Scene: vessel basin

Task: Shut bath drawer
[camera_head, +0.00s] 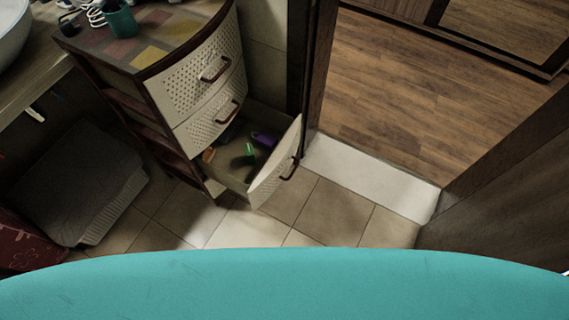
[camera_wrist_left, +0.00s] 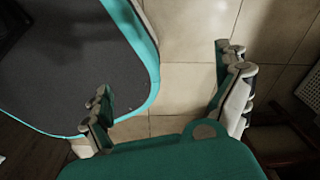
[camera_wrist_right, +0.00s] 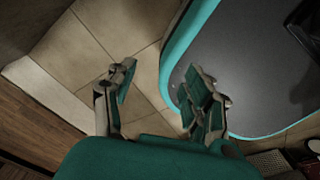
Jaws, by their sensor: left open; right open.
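A cabinet with cream perforated drawers stands in the upper left of the head view. Its lowest drawer (camera_head: 273,172) is pulled out, with a brown handle on its front. Several small items, one green and one purple, lie inside it. The two drawers above (camera_head: 205,105) look shut. My left gripper (camera_wrist_left: 165,95) is open and empty over the tiles beside my base in the left wrist view. My right gripper (camera_wrist_right: 158,88) is open and empty over the floor in the right wrist view. Neither gripper shows in the head view, and neither touches the drawer.
A doorway with a white threshold (camera_head: 370,178) lies right of the cabinet, with wood floor beyond. A dark door panel (camera_head: 500,210) stands at the right. A grey covered basket (camera_head: 75,185) sits on the left under a counter. The tiles before the drawer (camera_head: 330,212) are clear.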

